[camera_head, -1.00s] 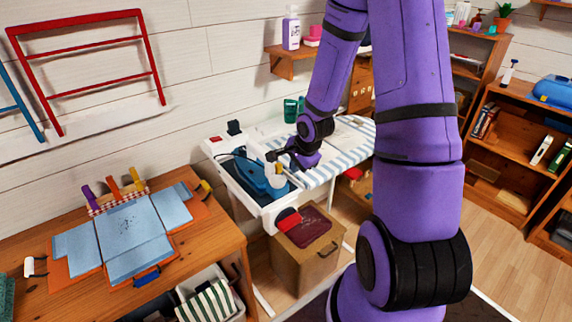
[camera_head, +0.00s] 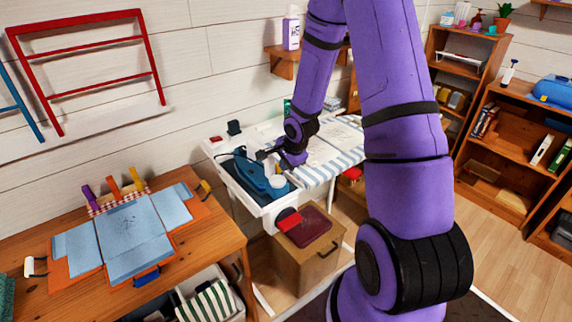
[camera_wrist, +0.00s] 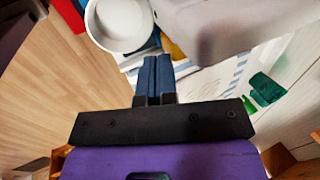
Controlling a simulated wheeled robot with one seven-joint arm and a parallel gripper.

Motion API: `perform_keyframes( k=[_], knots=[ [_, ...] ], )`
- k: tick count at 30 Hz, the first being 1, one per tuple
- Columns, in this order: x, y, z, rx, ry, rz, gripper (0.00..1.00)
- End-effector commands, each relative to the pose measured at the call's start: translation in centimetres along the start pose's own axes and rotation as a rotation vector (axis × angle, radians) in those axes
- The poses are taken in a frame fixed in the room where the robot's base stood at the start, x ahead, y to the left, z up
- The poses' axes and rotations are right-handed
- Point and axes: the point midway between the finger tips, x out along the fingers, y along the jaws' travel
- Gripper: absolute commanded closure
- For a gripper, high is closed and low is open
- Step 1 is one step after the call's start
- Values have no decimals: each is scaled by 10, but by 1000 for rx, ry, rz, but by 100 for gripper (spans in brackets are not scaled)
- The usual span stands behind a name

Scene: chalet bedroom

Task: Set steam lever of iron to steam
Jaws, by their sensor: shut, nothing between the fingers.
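The blue iron (camera_head: 262,183) rests on the white end of the ironing board (camera_head: 330,165). Its steam lever is too small or hidden to make out. A small white round piece (camera_head: 278,181) shows at the iron's right side; a white round cup-like shape (camera_wrist: 122,22) fills the upper left of the wrist view.
A wooden table (camera_head: 210,240) with blue cloth pieces stands at the left. A wooden box (camera_head: 305,255) with a dark red top is below the board. Green cups (camera_wrist: 266,88) stand on the board's far side. A large pale shape (camera_wrist: 215,25) blocks the wrist view's upper right.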

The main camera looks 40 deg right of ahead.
Motion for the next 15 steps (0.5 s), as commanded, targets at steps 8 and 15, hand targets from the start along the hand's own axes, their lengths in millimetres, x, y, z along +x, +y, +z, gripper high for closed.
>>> perform_keyframes(
  k=[8, 15],
  knots=[
    [0, -3, 0, 1, 0, 50, 100],
    [-1, -5, 0, 0, 1, 80, 100]
  ],
)
